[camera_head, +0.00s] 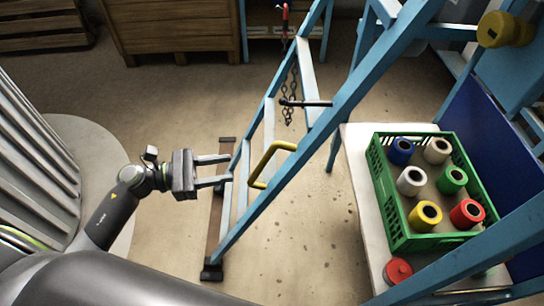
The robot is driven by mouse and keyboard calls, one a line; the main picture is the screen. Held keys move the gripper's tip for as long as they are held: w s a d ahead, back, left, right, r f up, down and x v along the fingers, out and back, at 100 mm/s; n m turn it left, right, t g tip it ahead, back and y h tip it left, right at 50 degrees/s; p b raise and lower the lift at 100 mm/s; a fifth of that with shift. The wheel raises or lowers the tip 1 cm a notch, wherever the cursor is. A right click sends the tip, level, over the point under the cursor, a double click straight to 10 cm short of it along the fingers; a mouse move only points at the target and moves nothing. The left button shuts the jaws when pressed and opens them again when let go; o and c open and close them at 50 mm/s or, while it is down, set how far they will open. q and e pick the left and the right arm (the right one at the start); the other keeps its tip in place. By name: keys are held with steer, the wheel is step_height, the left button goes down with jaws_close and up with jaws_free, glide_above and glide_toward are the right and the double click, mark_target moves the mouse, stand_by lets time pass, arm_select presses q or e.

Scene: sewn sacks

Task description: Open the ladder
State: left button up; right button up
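A blue ladder (345,100) with pale steps stands at a slant across the middle. A yellow handle (272,165) is on its near rail, and a black rod (306,103) and a hanging chain (290,92) show higher up. My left gripper (230,168) comes in from the left with its two fingers apart. Its fingertips are close to the ladder's left rail, low down; I cannot tell whether they touch it. Nothing shows held between the fingers. My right gripper is not in view.
On the right, a pale table (362,215) bears a green crate (410,243) with several coloured spools. A red round object (397,271) lies at its front. Blue frames stand at the right. A wooden cabinet (175,30) is behind; the floor between is clear.

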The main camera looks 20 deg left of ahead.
arm_select(q)
steer(key=p+x, duration=0.2)
steer(key=x, duration=1)
steer(key=shift+w+p, duration=0.1)
steer(key=shift+p, duration=0.3)
jaws_close()
